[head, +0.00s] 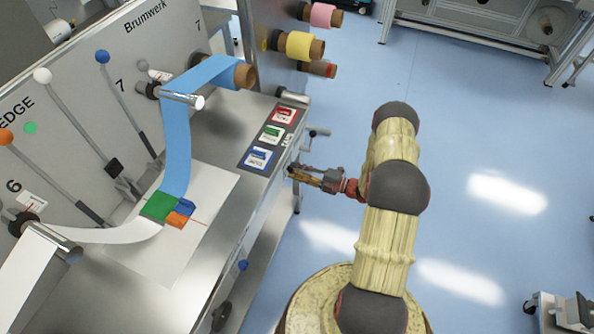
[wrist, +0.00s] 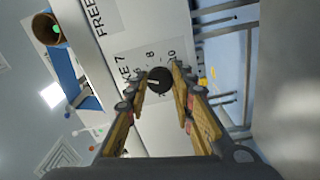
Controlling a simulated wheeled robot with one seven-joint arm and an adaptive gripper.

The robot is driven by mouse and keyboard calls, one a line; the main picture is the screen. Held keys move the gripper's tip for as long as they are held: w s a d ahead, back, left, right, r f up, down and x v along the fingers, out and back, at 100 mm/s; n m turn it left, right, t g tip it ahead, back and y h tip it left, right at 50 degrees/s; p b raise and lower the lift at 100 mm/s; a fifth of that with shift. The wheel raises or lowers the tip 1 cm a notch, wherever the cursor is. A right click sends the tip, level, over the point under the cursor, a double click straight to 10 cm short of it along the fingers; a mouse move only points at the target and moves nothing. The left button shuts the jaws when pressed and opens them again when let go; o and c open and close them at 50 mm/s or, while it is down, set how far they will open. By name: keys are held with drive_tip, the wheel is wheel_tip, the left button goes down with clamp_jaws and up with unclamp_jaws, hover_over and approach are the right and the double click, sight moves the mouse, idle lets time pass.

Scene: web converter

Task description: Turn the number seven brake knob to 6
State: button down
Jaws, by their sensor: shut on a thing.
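The number seven brake knob (wrist: 160,80) is a dark round knob with a short pale mark, seen in the wrist view between my fingertips. Its plate (wrist: 135,62) is light, with part of a label ending in "KE 7" and scale numbers including 6, 8 and 10. I cannot tell exactly which number the mark points at. My gripper (wrist: 159,76) is shut on the knob, with one finger on each side of it. In the head view my gripper (head: 293,172) reaches the right side face of the machine bench, and the knob is hidden there.
Above it on the bench top lies a dark panel (head: 246,163) with red, green and blue switches. A small crank handle (head: 318,132) sticks out close behind my gripper. Blue web (head: 176,130) runs over rollers on the left.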

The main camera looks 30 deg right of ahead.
drive_tip(key=c, duration=1.6)
unclamp_jaws()
drive_tip(key=shift+o, duration=0.5)
drive_tip(key=v, duration=1.2)
drive_tip(key=shift+d, duration=0.1)
